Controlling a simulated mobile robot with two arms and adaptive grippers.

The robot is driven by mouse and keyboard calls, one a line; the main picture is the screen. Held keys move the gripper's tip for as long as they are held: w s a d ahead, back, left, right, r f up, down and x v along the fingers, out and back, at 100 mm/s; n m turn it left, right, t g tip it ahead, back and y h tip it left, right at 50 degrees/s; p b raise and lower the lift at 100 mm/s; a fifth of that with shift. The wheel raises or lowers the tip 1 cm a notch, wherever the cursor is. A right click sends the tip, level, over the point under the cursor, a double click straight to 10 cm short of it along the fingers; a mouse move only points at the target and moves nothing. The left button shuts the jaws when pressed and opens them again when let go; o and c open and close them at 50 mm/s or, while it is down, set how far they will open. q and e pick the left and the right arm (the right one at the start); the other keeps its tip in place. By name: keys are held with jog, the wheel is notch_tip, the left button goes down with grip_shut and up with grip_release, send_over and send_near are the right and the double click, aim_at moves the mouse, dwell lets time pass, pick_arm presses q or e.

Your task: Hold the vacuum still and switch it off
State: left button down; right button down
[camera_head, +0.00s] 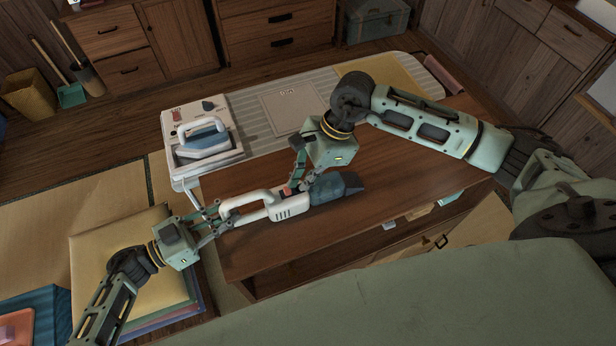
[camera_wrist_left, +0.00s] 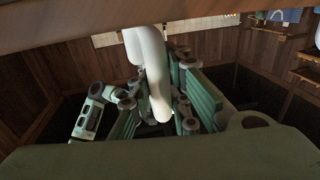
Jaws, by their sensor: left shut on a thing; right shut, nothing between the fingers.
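The handheld vacuum (camera_head: 292,207) lies on the brown wooden table. It has a white body, a dark blue-grey nozzle end pointing right, and a white loop handle at its left. My left gripper (camera_head: 219,216) is shut on the handle; the white handle (camera_wrist_left: 149,75) also shows between its fingers in the left wrist view. A small red switch (camera_head: 286,190) shows on top of the body. My right gripper (camera_head: 298,184) is shut and empty, with its fingertips pointing down at the top of the body close to the switch. I cannot tell whether they touch it.
A white iron (camera_head: 205,140) stands on a light stand behind the table's left end, next to a striped ironing board (camera_head: 262,118). A yellow cushion stack (camera_head: 118,245) lies at the left. The table's right part (camera_head: 425,185) is clear.

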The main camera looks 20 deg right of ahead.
pick_arm(q)
jog(key=shift+f, duration=0.1)
pick_arm(e)
jog(key=d, duration=0.3)
jog(key=shift+d+f, duration=0.1)
jog(key=shift+d, duration=0.25)
jog(key=d+v, duration=0.1)
jog(key=v, duration=1)
jog(key=x, duration=1)
jog(key=shift+s+d+f, duration=0.1)
jog(key=shift+s+f, duration=0.1)
jog(key=shift+s, duration=0.1)
jog(key=a, duration=0.3)
jog(key=shift+w+a+f, duration=0.1)
jog(key=shift+a+f, duration=0.05)
jog(key=shift+a, duration=0.4)
